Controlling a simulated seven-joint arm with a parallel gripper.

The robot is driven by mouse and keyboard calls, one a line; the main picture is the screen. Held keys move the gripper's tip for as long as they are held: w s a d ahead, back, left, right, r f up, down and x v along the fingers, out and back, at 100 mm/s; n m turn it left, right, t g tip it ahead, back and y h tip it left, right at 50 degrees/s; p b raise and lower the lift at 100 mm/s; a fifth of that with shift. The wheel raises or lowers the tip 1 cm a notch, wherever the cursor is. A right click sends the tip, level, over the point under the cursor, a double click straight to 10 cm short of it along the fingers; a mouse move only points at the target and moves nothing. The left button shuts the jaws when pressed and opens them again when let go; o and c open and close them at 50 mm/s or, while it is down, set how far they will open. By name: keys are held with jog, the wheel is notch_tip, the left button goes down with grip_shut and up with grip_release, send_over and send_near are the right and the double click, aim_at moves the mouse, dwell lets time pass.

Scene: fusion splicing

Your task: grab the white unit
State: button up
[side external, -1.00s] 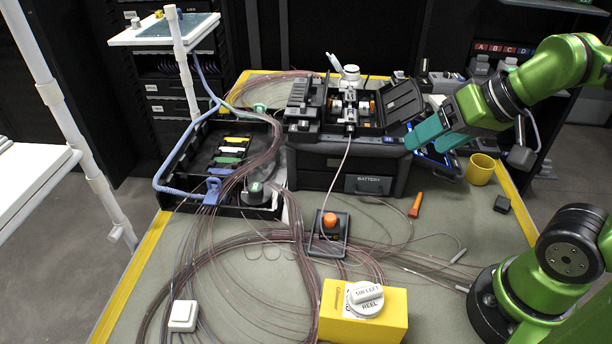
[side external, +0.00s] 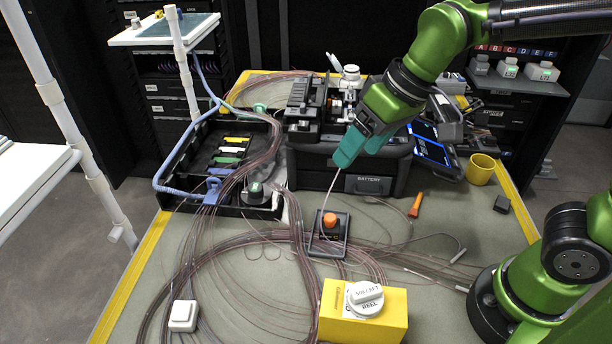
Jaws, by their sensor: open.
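A small white box-shaped unit (side external: 183,315) with a raised square top lies on the front left of the table, beside the dark fibre loops. My gripper (side external: 344,160) has teal fingers and hangs in front of the black splicer (side external: 390,178), pointing down and left. It is open, and I see nothing held in it. It is well behind and to the right of the small white unit, not touching it. My gripper and wrist hide part of the splicer's top. Other white-topped units (side external: 543,71) sit on the shelf at the back right.
A black tray (side external: 190,165) with coloured pieces is at the left. An orange-knobbed device (side external: 330,222), an orange marker (side external: 416,205) and a yellow cup (side external: 480,169) stand around. Loose fibres cross the table's middle.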

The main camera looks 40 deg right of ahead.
jog(key=w+a+f+n+g, duration=0.1)
jog(key=w+a+n, duration=0.25)
jog(key=a, duration=0.25)
jog(key=w+a+f+n+g, duration=0.1)
jog(key=w+a+n, duration=0.1)
jog(key=a+n, duration=0.3)
jog(key=n+g+h, duration=0.2)
jog(key=n+h, duration=0.1)
jog(key=n, duration=1.6)
send_over(181, 311)
jog(key=s, duration=0.1)
notch_tip(181, 311, down, 16)
jog(key=shift+a, duration=0.15)
jog(key=shift+w+f, duration=0.15)
jog(key=shift+f, duration=0.75)
jog(key=shift+w+f, duration=0.2)
jog(key=shift+f, duration=0.7)
jog(key=shift+w+f, duration=0.15)
jog(key=shift+f, duration=0.75)
jog(key=shift+c, duration=0.3)
